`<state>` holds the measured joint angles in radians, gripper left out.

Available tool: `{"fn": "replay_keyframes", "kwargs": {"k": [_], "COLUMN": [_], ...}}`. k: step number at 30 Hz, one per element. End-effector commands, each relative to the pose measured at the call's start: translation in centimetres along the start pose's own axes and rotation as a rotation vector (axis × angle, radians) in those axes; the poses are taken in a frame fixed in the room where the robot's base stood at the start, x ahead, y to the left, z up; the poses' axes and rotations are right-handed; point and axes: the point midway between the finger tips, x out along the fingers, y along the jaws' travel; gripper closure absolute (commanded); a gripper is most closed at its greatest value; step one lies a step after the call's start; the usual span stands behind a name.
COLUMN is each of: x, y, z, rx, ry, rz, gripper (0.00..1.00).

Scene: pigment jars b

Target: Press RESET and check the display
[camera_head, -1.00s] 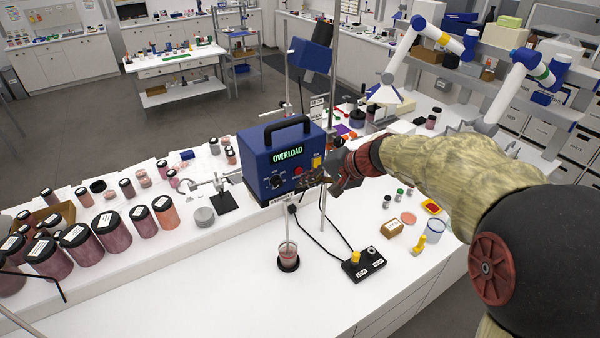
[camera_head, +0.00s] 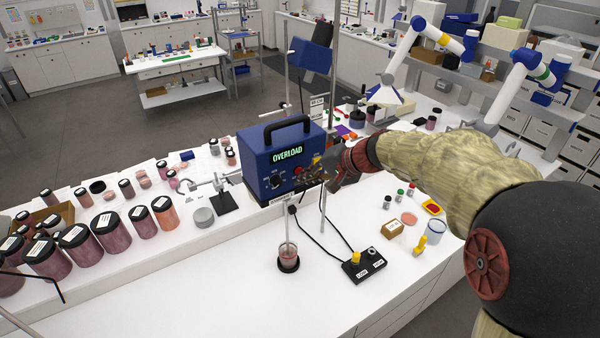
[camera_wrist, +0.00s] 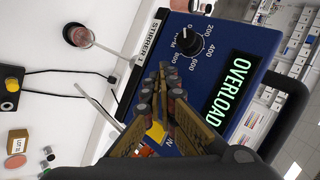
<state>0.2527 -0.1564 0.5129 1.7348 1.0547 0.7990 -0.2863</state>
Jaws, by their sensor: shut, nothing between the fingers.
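The blue stirrer box (camera_head: 262,166) stands on the white bench with a black handle on top. Its lit green display (camera_head: 287,155) reads OVERLOAD, and the wrist view also shows that display (camera_wrist: 231,87). A black speed dial (camera_wrist: 188,41) with an RPM scale is on the same panel. A red button (camera_head: 298,171) shows on the panel in the head view. My gripper (camera_head: 307,179) is shut and empty, with its fingertips at the panel's lower right. In the wrist view the fingers (camera_wrist: 162,82) cover part of the panel beside a yellow patch (camera_wrist: 156,131). I cannot read a RESET label or tell whether the fingertips touch.
A black control box (camera_head: 364,265) with a yellow button lies in front on a cable. A beaker (camera_head: 288,257) stands below the stirrer. Jars with dark lids (camera_head: 110,230) line the bench at left. A small cardboard box (camera_head: 392,229) sits right. The front bench is largely clear.

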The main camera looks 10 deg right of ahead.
Motion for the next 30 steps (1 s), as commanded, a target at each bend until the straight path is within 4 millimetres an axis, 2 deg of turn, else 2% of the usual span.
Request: {"fn": "replay_keyframes", "kwargs": {"k": [19,30], "x": [0.52,0.00], "y": [-0.34,0.13], "z": [-0.33,-0.02], "rx": [-0.001,-0.001], "ry": [0.000,0.002], "rz": [0.000,0.000], "gripper": [1.00,1.00]}}
